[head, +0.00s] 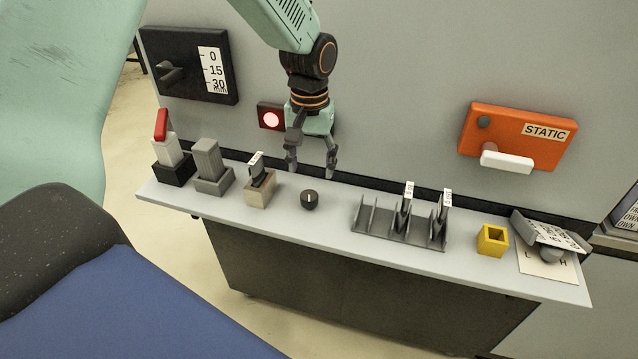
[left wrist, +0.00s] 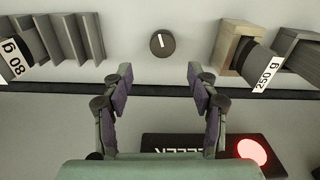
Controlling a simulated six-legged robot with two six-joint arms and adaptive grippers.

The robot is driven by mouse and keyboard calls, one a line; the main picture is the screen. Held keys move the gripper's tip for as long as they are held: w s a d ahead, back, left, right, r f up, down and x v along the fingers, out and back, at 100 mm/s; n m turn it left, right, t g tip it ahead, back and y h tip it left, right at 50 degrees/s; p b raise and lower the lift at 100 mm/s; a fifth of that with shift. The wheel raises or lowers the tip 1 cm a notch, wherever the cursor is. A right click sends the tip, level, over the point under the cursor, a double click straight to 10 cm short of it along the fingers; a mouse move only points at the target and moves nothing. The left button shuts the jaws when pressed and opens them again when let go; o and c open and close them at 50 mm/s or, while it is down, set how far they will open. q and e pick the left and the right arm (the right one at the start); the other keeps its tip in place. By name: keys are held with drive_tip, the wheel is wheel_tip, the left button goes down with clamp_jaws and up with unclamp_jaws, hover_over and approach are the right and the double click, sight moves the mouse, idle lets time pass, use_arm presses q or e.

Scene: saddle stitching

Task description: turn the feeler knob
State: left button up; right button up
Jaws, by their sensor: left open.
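The feeler knob (head: 310,200) is a small round black knob with a white mark, set on the grey shelf. It also shows in the left wrist view (left wrist: 162,43), upper middle, with its white line near vertical. My left gripper (head: 311,172) hangs above and behind the knob, open and empty. In the left wrist view its two fingers (left wrist: 158,85) stand wide apart, with the knob beyond them and between their lines, untouched. A red lamp (head: 271,119) glows on a dark panel on the wall behind the gripper. My right gripper is not in view.
Left of the knob stand a wooden holder (head: 260,191) with a labelled piece, a grey block (head: 208,163) and a red-topped switch (head: 162,130). Right are a slotted rack (head: 372,228) and a yellow box (head: 493,240). An orange STATIC panel (head: 491,128) hangs on the wall.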

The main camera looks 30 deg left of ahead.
sight(311, 194)
use_arm(q)
drive_tip(key=shift+w+d+f, duration=0.1)
drive_tip(key=shift+w+f, duration=0.15)
drive_tip(key=f, duration=0.1)
drive_tip(key=s+f, duration=0.2)
drive_tip(key=f, duration=0.1)
drive_tip(key=shift+s+a, duration=0.1)
drive_tip(key=shift+a, duration=0.25)
drive_tip(key=f, duration=0.1)
drive_tip(key=w+f, duration=0.1)
drive_tip(key=f, duration=0.1)
drive_tip(key=shift+w+d+f, duration=0.15)
drive_tip(key=shift+w+d, duration=0.1)
drive_tip(key=shift+w, duration=0.15)
drive_tip(key=shift+s+a+r, duration=0.2)
drive_tip(key=shift+s+r, duration=0.1)
drive_tip(key=shift+s, duration=0.35)
drive_tip(key=shift+c, duration=0.3)
drive_tip(key=shift+s, duration=0.1)
drive_tip(key=shift+c, duration=0.7)
drive_tip(key=shift+w+d+f, duration=0.15)
drive_tip(key=shift+w+f, duration=0.1)
drive_tip(key=shift+w, duration=0.35)
drive_tip(key=c, duration=0.5)
drive_tip(key=shift+s+r, duration=0.1)
drive_tip(key=shift+s, duration=0.2)
drive_tip(key=c, duration=0.4)
drive_tip(key=shift+w, duration=0.1)
drive_tip(key=shift+c, duration=0.3)
